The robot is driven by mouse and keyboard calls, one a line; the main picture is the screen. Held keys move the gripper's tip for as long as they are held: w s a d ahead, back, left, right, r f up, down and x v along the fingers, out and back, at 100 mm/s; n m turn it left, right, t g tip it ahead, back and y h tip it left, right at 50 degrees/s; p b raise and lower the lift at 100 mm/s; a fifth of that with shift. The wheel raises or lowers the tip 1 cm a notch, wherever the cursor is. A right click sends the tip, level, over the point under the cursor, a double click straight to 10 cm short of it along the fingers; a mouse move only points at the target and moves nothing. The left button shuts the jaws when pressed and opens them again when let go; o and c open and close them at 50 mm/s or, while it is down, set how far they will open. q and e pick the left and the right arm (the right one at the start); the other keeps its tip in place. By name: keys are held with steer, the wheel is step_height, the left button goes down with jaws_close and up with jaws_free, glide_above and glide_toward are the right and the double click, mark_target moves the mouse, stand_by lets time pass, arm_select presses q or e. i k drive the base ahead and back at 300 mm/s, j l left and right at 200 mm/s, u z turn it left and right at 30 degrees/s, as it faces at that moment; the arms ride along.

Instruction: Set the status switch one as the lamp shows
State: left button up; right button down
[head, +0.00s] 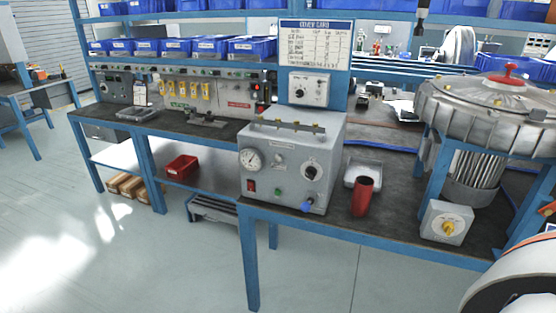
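A dark signal lamp (262,93) stands at the back of the bench, left of the card, and its red light shows. A light box with a dark rotary knob (309,89) is mounted below the card. A grey box with a yellow rotary knob (446,222) sits at the right front of the bench. I cannot read the labels on either, so I cannot tell which is the status switch or how it is set. Neither of my grippers is in view.
A grey control box (290,165) with a gauge and knobs stands mid-bench. A red cup (363,196) and a white tray (362,173) are right of it. A large round blower housing (490,105) fills the right. A printed card (315,44) hangs behind.

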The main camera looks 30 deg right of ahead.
mark_target(448, 227)
steer(key=z, duration=2.15)
